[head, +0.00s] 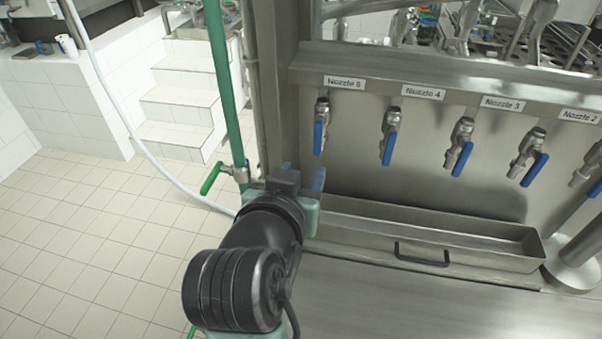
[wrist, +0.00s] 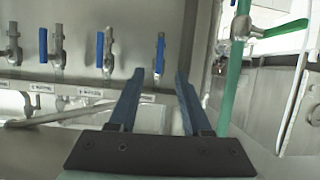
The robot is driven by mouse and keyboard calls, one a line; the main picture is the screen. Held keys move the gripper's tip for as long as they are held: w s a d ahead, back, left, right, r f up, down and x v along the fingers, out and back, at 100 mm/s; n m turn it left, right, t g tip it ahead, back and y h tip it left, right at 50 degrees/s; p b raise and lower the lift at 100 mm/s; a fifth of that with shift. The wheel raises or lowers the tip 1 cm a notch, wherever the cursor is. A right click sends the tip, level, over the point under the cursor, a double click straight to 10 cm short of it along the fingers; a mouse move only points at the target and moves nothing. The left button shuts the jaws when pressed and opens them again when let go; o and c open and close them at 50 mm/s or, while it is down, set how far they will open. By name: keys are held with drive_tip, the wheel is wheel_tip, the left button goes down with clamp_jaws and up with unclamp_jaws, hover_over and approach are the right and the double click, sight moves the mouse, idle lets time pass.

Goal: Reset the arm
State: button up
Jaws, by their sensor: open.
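My gripper (wrist: 160,73) is open in the wrist view, with two blue fingers spread apart and nothing between their pads. The leftmost nozzle in the head view (head: 321,126), with a blue handle, appears beyond the fingertips in the wrist view (wrist: 160,52); I see no contact with it. In the head view my arm reaches up from the bottom centre, and it hides most of the gripper. A blue finger shows beside the left end of the metal trough (head: 430,226).
Several blue-handled nozzles line the steel panel (head: 350,170) to the right. A green pipe (head: 222,80) with a green-handled valve (head: 212,178) stands close left of my wrist. A white hose (head: 120,120) hangs farther left. Tiled floor (head: 80,240) is open at left.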

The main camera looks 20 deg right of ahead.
drive_tip(key=a+r+n+t+y+b, duration=0.15)
drive_tip(key=a+r+t, duration=0.3)
drive_tip(key=r, duration=0.45)
drive_tip(key=a+r+n+t+y+b, duration=0.1)
drive_tip(key=a+r+n+t+b, duration=0.25)
drive_tip(key=r, duration=0.55)
drive_tip(key=s+a+r+t+y, duration=0.2)
drive_tip(key=s+a+r+t, duration=0.1)
drive_tip(key=r, duration=0.3)
drive_tip(key=s+a+r+n+t+y+b, duration=0.1)
drive_tip(key=s+a+r+t+y, duration=0.1)
drive_tip(key=s+r+t, duration=0.3)
drive_tip(key=shift+a+r+n+y, duration=0.3)
drive_tip(key=shift+a+r+y, duration=0.1)
drive_tip(key=shift+r+y, duration=0.15)
drive_tip(key=shift+f, duration=0.1)
